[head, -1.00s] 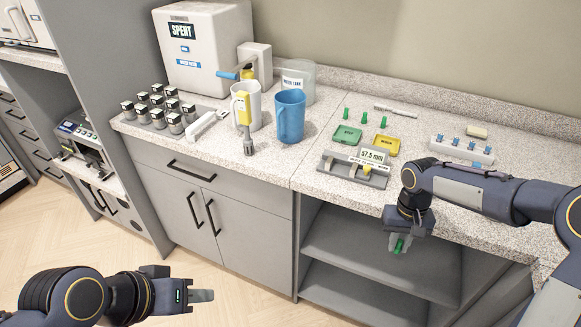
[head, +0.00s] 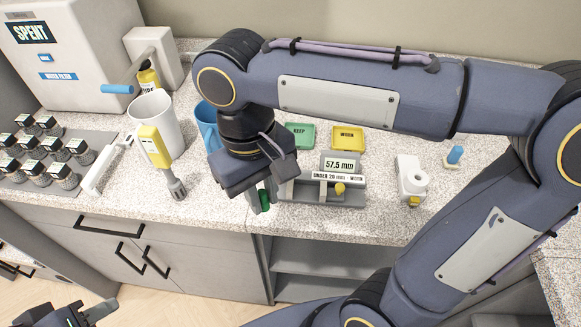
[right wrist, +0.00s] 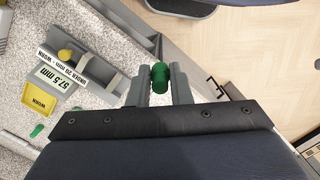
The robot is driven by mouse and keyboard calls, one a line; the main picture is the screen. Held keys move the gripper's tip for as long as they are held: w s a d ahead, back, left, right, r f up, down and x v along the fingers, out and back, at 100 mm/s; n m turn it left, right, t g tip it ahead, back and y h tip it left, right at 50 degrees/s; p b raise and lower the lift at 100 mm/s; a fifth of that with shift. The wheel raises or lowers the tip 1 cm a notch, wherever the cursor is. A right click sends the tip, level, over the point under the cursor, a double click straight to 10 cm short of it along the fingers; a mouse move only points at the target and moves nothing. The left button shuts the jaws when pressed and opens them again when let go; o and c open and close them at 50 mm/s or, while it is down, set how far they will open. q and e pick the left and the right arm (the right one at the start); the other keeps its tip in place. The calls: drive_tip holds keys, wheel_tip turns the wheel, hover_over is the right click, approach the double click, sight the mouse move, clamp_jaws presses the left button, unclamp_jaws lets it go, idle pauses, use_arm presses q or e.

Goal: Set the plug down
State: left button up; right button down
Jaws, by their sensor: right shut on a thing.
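My right gripper (head: 260,200) is shut on the green plug (head: 265,198). In the right wrist view the plug (right wrist: 160,77) sits between both fingers (right wrist: 160,88), its rounded end showing. In the head view it appears just left of the gauge (head: 322,194), near the counter's front edge; I cannot tell its height or whether it touches anything.
Bare counter shows between gauge and holder.

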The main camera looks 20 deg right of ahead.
drive_tip(key=w+d+f, duration=0.4)
drive_tip(key=d, duration=0.3)
hover_over(306, 195)
drive_tip(key=f, duration=0.2)
drive_tip(key=a+f+p, duration=0.1)
drive_tip(key=f, duration=0.1)
drive_tip(key=shift+f, duration=0.25)
drive_tip(key=f, duration=0.2)
drive_tip(key=d+f, duration=0.1)
drive_tip(key=shift+w+f, duration=0.3)
drive_tip(key=shift+f, duration=0.35)
drive_tip(key=shift+f+b, duration=0.25)
drive_tip(key=shift+b, duration=0.1)
drive_tip(key=c, duration=1.6)
unclamp_jaws()
drive_tip(key=shift+r, duration=0.1)
